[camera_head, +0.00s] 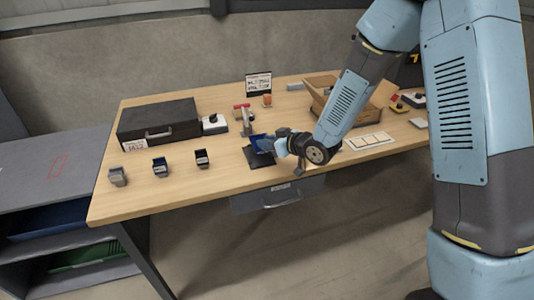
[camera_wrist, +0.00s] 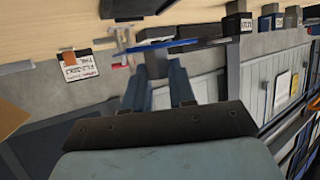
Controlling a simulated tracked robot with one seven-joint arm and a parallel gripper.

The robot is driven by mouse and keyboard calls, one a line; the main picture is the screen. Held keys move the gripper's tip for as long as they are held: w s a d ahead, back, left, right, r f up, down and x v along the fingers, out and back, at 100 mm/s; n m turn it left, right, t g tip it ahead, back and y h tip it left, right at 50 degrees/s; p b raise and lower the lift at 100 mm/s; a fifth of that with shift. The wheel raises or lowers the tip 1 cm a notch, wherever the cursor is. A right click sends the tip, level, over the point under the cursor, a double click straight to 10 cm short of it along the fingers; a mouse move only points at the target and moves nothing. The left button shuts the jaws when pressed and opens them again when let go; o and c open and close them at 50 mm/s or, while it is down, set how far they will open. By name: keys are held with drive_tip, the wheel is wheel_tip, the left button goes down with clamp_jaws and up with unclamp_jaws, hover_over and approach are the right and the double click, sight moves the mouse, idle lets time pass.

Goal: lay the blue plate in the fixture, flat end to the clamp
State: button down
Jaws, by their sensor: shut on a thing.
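The blue plate (camera_head: 262,143) is at my gripper (camera_head: 276,146), near the table's front edge. In the wrist view the blue plate (camera_wrist: 172,49) shows nearly edge-on, just beyond the tips of my gripper (camera_wrist: 158,76). My gripper is shut on it. A dark flat base (camera_head: 259,158) lies just below the plate; I take it for part of the fixture. A clamp with a red handle (camera_head: 242,107) stands just behind the plate. Whether the plate touches the base, and which way its flat end points, I cannot tell.
A black case (camera_head: 158,122) and a button box (camera_head: 214,123) stand left. Several small holders (camera_head: 160,167) line the front left. A small sign (camera_head: 259,83) stands behind. An open cardboard box (camera_head: 347,98) and a pale panelled tray (camera_head: 368,142) are right. The front-left tabletop has free room.

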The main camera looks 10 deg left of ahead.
sight(264, 161)
drive_tip(key=shift+w+a+f, duration=0.25)
drive_tip(key=shift+a+f, duration=0.2)
drive_tip(key=shift+f, duration=0.2)
drive_tip(key=shift+w+a+f, duration=0.2)
drive_tip(key=shift+a+f, duration=0.25)
drive_tip(key=shift+f, duration=1.65)
drive_tip(key=c, duration=0.9)
unclamp_jaws()
drive_tip(key=shift+c, duration=0.2)
drive_tip(key=v, duration=1.2)
